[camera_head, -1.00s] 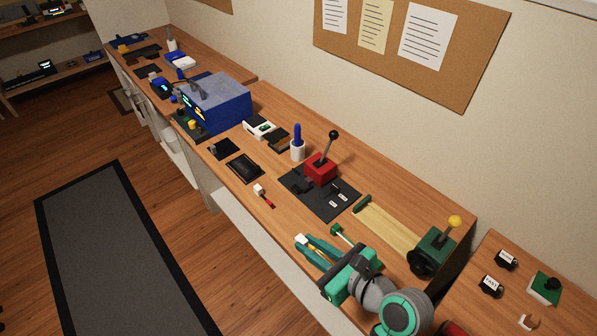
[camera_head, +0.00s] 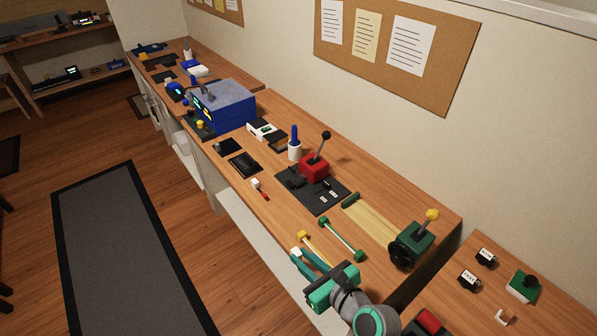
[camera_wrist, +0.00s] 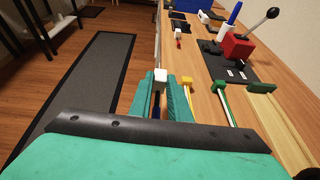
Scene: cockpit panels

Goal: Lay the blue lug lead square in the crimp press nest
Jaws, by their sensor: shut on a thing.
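My gripper (camera_head: 303,263) is shut on a lead with a white block end. My gripper is near the bench's front edge, apart from the press. The red crimp press (camera_head: 314,166) with its black-knobbed lever stands farther along the bench on a dark base plate (camera_head: 318,203). Small white labels lie on the plate. The nest is too small to make out clearly.
A yellow lead (camera_head: 316,249) and a green-ended lead (camera_head: 342,239) lie on the bench beside my gripper. A red lead (camera_head: 263,195) lies left of the press plate. A white cup with a blue item (camera_head: 295,150) stands behind the press. A green handwheel device (camera_head: 412,243) stands at right.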

